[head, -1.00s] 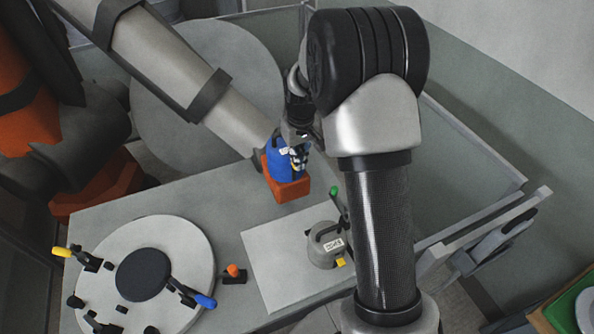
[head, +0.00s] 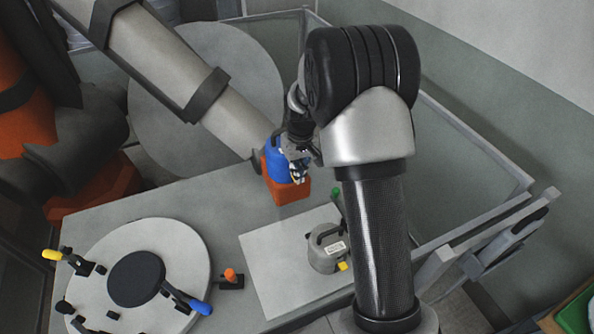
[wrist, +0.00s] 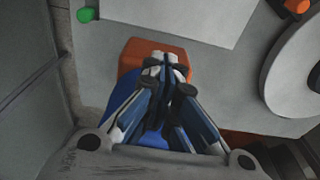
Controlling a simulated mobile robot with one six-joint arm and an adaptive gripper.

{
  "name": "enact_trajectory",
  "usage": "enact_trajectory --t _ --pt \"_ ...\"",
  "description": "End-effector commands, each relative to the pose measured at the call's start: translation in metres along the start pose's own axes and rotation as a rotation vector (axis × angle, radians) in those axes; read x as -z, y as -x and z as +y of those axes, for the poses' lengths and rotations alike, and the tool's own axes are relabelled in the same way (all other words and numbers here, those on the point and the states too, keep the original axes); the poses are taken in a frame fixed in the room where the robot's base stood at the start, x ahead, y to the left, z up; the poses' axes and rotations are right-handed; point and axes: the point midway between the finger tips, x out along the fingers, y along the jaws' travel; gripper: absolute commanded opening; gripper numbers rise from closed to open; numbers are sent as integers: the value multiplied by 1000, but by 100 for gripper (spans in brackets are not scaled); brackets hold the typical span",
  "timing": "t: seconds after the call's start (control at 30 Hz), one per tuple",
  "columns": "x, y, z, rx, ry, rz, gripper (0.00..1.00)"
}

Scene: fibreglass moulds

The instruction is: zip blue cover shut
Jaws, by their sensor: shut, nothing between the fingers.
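The blue cover (head: 275,160) stands on an orange block (head: 291,194) near the far edge of the table. In the wrist view, parts of the blue cover (wrist: 133,152) show behind and beside the fingers, and the orange block (wrist: 130,62) lies beyond. My gripper (head: 299,181) is at the cover's right side, pointing down, with its tips close to the block's top. In the wrist view my gripper (wrist: 166,62) has its fingertips together with nothing seen between them. The zip and its pull cannot be made out; my fingers hide part of the cover.
A grey lidded pot (head: 325,257) with a handle stands on a pale sheet (head: 268,280) to the right. A round mould (head: 190,248) with coloured clamps fills the front left. A grey pipe (head: 235,130) ends close by the cover. Bare table lies between mould and block.

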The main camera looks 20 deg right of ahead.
Motion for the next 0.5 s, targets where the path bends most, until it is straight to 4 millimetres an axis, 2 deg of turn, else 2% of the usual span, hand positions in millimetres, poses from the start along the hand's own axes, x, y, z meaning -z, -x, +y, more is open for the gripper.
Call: enact_trajectory --t 0.03,0.2,0.5 --pt "-1 -10 0 0 0 -1 0" --pt "-3 -28 0 0 0 -1 0" --pt "-7 -32 -1 3 0 -12 0"
